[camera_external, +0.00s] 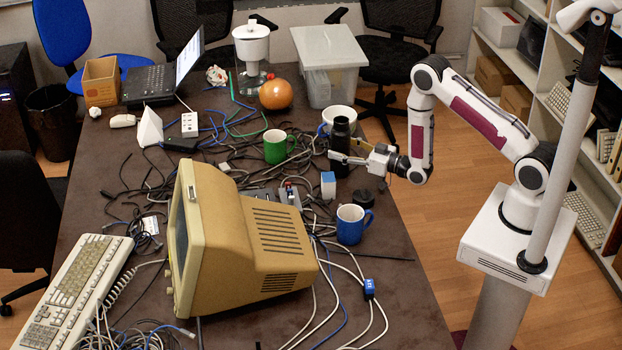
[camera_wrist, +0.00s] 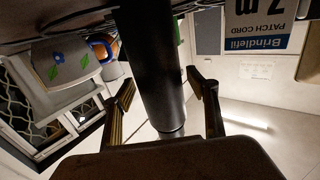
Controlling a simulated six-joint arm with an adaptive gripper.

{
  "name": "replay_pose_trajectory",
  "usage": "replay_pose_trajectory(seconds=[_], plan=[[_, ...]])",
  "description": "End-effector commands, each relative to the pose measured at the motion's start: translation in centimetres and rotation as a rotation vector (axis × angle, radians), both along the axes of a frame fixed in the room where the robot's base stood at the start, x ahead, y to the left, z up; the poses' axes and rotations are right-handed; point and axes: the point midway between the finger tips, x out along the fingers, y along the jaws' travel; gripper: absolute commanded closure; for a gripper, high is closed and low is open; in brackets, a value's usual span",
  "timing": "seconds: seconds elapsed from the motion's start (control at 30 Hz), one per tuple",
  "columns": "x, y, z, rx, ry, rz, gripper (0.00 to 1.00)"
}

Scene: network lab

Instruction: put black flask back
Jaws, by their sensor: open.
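The black flask (camera_external: 340,138) stands upright on the dark table, near its right side. In the wrist view the flask (camera_wrist: 152,65) runs between my two fingers as a dark cylinder with a shiny band at its end. My gripper (camera_external: 349,153) is at the flask, with its fingers on either side of the body. In the wrist view my gripper (camera_wrist: 163,105) is open, and a gap shows between each finger and the flask. The flask's lower part is partly hidden by a finger in the external view.
A green mug (camera_external: 276,147), a blue mug (camera_external: 351,224), a small blue-and-white box (camera_external: 328,184) and a black round object (camera_external: 363,199) are nearby. Tangled cables and a beige monitor (camera_external: 240,240) crowd the table; its front right is clearer.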

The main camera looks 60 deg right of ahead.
Motion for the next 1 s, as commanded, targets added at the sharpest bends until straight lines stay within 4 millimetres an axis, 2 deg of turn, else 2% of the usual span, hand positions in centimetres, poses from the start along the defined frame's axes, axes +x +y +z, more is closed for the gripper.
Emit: replay_pose_trajectory(seconds=[0.17,0.37,1.0], plan=[[-0.7,-0.1,0.1,0.0,0.003,0.0,0.41],[-2.6,-0.4,0.1,0.001,0.002,-0.002,0.41],[-10.8,-1.5,0.1,0.0,0.004,0.0,0.41]])
